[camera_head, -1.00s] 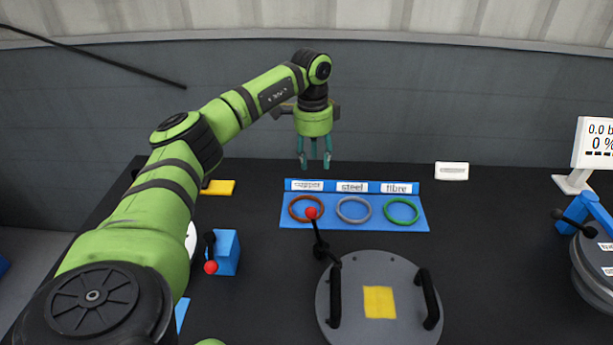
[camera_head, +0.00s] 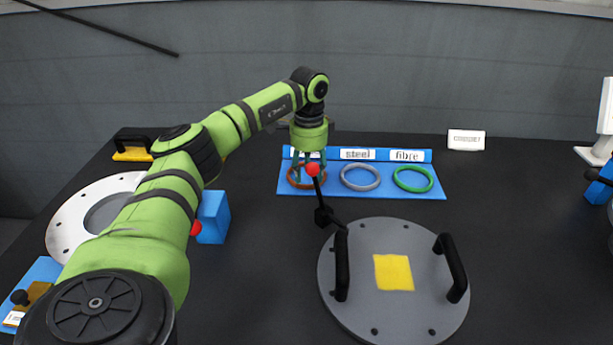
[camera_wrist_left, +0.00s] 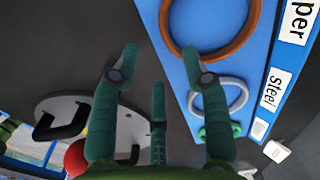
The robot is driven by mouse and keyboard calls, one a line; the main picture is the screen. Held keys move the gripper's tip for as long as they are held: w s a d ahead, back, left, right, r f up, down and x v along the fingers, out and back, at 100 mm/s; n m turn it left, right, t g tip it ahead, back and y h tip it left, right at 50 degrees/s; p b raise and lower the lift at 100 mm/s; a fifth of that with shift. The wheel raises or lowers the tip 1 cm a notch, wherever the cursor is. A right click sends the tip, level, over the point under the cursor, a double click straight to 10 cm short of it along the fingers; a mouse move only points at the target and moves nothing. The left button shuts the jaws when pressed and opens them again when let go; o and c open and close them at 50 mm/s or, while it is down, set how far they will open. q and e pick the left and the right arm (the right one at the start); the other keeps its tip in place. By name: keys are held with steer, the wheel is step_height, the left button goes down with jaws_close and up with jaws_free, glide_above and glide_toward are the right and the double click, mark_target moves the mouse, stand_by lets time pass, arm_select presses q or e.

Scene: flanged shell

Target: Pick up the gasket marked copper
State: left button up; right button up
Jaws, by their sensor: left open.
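The copper gasket (camera_head: 291,182) is a brown ring at the left end of the blue rack (camera_head: 400,193). Its label is mostly hidden behind my gripper in the head view; in the wrist view the letters "per" (camera_wrist_left: 297,20) show. My left gripper (camera_head: 308,177) is open and points down over this ring, its fingers overlapping it in the head view. In the left wrist view the brown ring (camera_wrist_left: 246,38) lies beyond the open fingers, with nothing between them. The grey steel ring (camera_head: 360,187) and green fibre ring (camera_head: 413,190) lie to its right. My right gripper is out of view.
A lever with a red ball (camera_head: 312,170) stands close in front of the copper ring. A grey round cover (camera_head: 385,315) with two black handles is nearer. A blue block (camera_head: 213,217) and a pale flanged ring (camera_head: 66,225) lie left.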

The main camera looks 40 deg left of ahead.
mark_target(309, 185)
arm_select(q)
steer(key=f, duration=0.4)
steer(key=shift+w+a+f, duration=0.15)
steer(key=shift+w+f, duration=0.05)
steer(key=shift+f, duration=0.05)
jaws_close()
steer(key=shift+r, duration=0.1)
